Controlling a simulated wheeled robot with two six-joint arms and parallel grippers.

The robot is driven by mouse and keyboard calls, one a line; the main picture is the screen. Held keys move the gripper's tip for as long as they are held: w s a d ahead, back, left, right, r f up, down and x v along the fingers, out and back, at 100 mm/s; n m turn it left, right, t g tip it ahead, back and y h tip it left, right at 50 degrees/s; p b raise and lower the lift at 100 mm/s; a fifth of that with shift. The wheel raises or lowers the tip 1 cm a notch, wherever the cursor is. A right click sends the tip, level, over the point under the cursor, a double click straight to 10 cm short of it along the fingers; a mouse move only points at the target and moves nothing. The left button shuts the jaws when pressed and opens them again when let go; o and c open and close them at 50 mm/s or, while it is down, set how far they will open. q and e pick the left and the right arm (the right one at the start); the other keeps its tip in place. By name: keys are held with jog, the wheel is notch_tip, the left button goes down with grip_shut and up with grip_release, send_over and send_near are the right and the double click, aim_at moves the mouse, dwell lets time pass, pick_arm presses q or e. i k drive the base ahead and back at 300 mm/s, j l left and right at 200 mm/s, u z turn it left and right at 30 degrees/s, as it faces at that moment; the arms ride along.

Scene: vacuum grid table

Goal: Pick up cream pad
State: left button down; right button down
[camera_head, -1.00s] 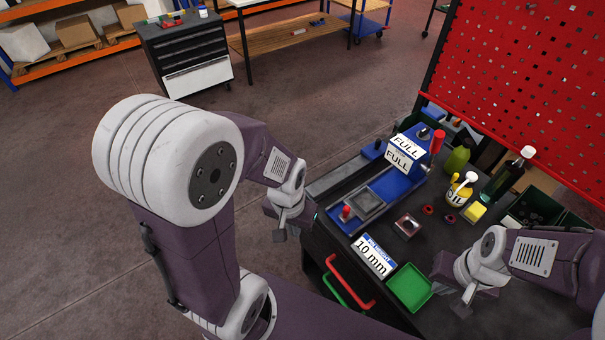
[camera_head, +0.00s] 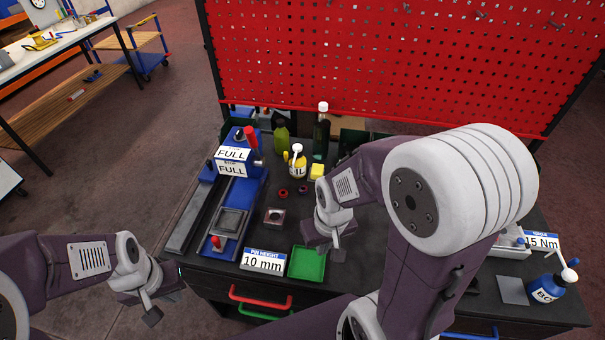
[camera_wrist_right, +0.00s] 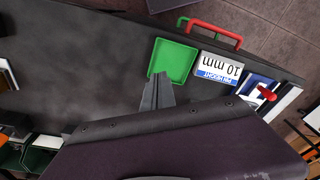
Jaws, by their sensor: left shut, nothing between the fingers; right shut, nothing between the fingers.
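I cannot make out a clearly cream pad. A small yellow block (camera_head: 317,171) stands at the back of the dark bench beside the oil bottle (camera_head: 298,163). A flat grey square (camera_head: 513,290) lies at the bench's front right. My left gripper (camera_head: 152,317) is shut and empty, at the left off the bench's front corner. My right gripper (camera_head: 338,256) is shut and empty, above the bench just right of the green tray (camera_head: 308,264). In the right wrist view its shut fingers (camera_wrist_right: 158,90) show below the green tray (camera_wrist_right: 173,62). My right arm hides part of the bench.
A blue fixture (camera_head: 240,195) with "FULL" signs stands at the bench's left. A "10 mm" sign (camera_head: 263,261) is beside the tray. A blue bottle (camera_head: 546,288) stands at front right.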

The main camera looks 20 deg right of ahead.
aim_at(316, 170)
jog(key=k+j+u, duration=0.1)
jog(key=j+u, duration=0.3)
jog(key=u, duration=0.2)
jog(key=j+u, duration=0.35)
jog(key=u, duration=0.15)
jog(key=j+u, duration=0.25)
jog(key=u, duration=0.25)
jog(key=i+j+u, duration=0.1)
jog(key=i, duration=0.45)
jog(key=i+j+u, duration=0.1)
jog(key=i, duration=0.5)
jog(key=i+l+z, duration=0.1)
jog(key=i+z, duration=0.8)
jog(key=i+j+z, duration=0.15)
jog(key=z, duration=0.3)
jog(key=i+j+z, duration=0.45)
jog(key=i+l+z, duration=0.25)
jog(key=z, duration=0.2)
jog(key=i+z, duration=0.9)
jog(key=i+j+z, duration=0.2)
jog(key=i+z, duration=0.25)
jog(key=i+j+z, duration=0.3)
jog(key=z, duration=0.15)
jog(key=i+j+z, duration=0.2)
jog(key=z, duration=0.15)
jog(key=i+j+z, duration=0.2)
jog(key=z, duration=0.15)
jog(key=i+l, duration=0.3)
jog(key=l, duration=0.2)
